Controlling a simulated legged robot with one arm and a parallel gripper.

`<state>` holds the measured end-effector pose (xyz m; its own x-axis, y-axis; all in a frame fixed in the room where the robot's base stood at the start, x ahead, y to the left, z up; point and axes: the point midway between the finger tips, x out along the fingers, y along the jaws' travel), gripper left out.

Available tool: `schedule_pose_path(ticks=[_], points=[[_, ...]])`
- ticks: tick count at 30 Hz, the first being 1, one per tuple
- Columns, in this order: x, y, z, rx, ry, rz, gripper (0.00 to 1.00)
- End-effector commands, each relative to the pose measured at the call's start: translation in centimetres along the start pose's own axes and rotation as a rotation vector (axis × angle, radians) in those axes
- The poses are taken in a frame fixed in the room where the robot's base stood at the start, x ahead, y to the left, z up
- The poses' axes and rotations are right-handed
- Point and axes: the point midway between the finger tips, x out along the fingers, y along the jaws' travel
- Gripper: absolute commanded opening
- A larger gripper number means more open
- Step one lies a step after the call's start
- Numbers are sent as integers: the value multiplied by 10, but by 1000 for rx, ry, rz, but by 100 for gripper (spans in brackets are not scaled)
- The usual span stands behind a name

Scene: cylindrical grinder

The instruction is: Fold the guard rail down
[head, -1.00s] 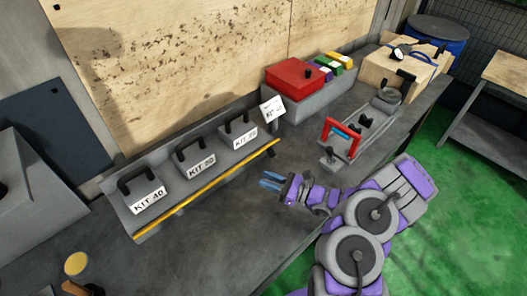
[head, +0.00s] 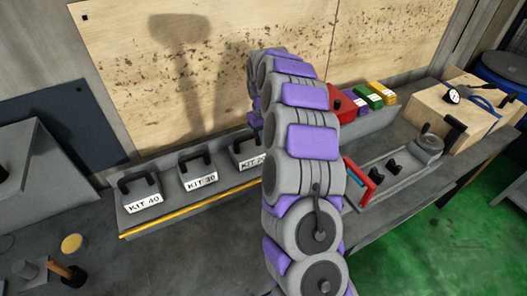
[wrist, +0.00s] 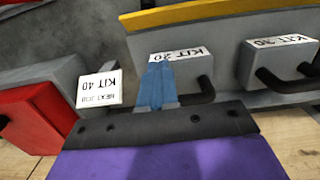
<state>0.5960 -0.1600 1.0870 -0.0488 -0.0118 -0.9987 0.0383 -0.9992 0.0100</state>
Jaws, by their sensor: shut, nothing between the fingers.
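The yellow guard rail (head: 190,209) runs along the front edge of the grey kit rack (head: 130,222); its right end is hidden behind my arm. It also shows across the top of the wrist view (wrist: 215,12). Behind it stand KIT 40 (head: 141,190), KIT 30 (head: 197,173) and KIT 20 (head: 245,152), grey blocks with black handles. In the wrist view, my gripper (wrist: 157,68) has its blue fingers together and empty. They overlap the KIT 20 block (wrist: 197,72) and are apart from the rail in the picture. My arm hides the gripper in the head view.
A card reading "NEXT JOB KIT 40" (wrist: 100,90) stands beside the rack. A wooden board (head: 200,70) rises behind. The bench in front of the rack is mostly clear.

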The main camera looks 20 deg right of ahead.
Motion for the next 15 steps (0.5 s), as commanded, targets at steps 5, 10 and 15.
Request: schedule_pose_path(ticks=[5, 10, 15], points=[[33, 7, 1, 1, -4, -10, 0], [70, 9, 2, 2, -9, -16, 0], [102, 7, 2, 3, -7, -14, 0]])
